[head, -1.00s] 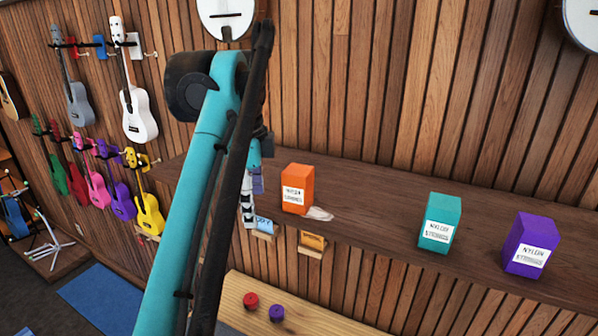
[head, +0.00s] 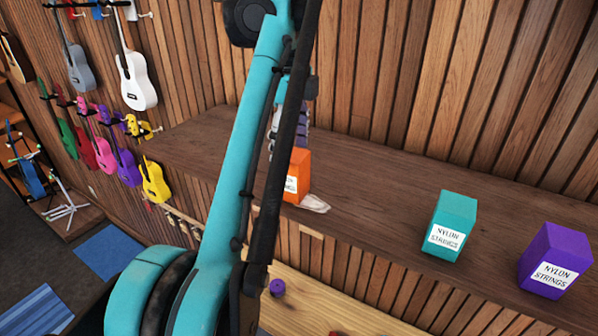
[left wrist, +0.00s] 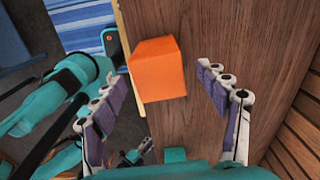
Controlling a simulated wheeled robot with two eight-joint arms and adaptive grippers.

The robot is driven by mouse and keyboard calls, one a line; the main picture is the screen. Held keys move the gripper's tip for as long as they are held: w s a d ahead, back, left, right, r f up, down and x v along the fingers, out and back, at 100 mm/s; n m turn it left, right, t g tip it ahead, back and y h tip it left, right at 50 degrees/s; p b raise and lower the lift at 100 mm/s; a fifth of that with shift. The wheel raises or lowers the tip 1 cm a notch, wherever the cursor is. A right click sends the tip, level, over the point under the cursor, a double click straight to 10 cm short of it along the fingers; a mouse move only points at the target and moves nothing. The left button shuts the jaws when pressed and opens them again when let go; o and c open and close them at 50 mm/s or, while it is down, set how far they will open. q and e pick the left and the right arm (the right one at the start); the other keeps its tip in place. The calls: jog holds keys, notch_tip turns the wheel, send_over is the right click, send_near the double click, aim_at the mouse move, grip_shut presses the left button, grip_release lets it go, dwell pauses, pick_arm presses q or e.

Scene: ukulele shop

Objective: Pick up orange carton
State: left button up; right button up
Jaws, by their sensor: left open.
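The orange carton (head: 298,176) stands upright on the wooden shelf (head: 375,190), near its front edge. My left arm hides its left side in the head view. My left gripper (head: 291,128) is just above and behind the carton, partly hidden by my arm. In the left wrist view, the gripper (left wrist: 160,78) is open, with its purple-padded fingers spread wide. The carton (left wrist: 158,70) shows between and just beyond the fingertips, closer to the left finger, with no clear contact.
A teal carton (head: 452,225) and a purple carton (head: 555,260) stand farther right on the shelf, with clear room between. The slatted wall (head: 400,80) rises behind. Ukuleles hang at left.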

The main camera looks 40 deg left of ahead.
aim_at(292, 175)
pick_arm(q)
jog(key=shift+s+d+f, duration=0.1)
jog(key=shift+s+f, duration=0.1)
jog(key=shift+f, duration=0.7)
jog(key=shift+w+f, duration=0.15)
jog(key=shift+f, duration=2.2)
jog(key=c, duration=1.3)
